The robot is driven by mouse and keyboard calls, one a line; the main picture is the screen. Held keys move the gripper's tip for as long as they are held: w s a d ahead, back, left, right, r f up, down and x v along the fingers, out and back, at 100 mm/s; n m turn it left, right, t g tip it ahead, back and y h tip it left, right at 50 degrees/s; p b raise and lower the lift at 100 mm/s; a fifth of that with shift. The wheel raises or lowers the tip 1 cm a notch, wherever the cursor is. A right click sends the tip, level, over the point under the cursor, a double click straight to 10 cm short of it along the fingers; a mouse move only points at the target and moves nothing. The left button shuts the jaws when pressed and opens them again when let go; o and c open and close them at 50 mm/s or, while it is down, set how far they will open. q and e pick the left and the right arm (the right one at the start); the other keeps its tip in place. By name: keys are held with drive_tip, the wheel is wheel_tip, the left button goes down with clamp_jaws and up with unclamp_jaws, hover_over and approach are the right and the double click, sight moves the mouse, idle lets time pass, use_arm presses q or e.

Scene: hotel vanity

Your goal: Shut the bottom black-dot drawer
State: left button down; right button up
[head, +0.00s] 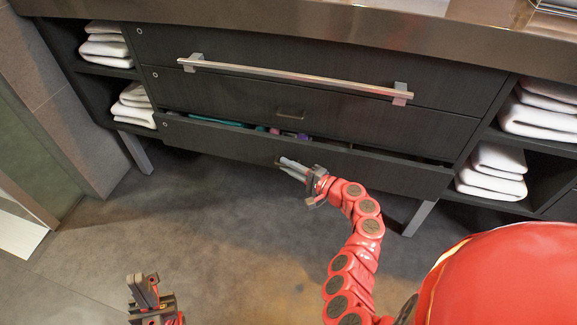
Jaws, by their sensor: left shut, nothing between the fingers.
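The bottom drawer (225,142) of the dark vanity is pulled out a little, with a gap along its top edge. Small teal, purple and pink items (272,131) show inside. A small round mark (167,117) is at its upper left front corner. My left gripper (143,285) is shut and empty, low over the floor at the bottom left.
The middle drawer (230,95) and top drawer are closed. A long metal bar (290,75) crosses the front above. Open shelves with folded white towels (495,160) stand on both sides. Metal legs (418,218) support the vanity. The grey floor (90,245) in front is clear.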

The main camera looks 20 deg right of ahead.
sight(291, 159)
clamp_jaws()
idle(1.0)
drive_tip(key=w+d+b, duration=0.2)
drive_tip(key=shift+w+f, duration=0.15)
drive_tip(key=shift+w, duration=0.2)
drive_tip(key=shift+w+d, duration=0.15)
drive_tip(key=shift+w, duration=0.15)
drive_tip(key=shift+d+r, duration=0.1)
drive_tip(key=shift+r, duration=0.1)
drive_tip(key=shift+o, duration=2.4)
unclamp_jaws()
drive_tip(key=shift+w, duration=0.15)
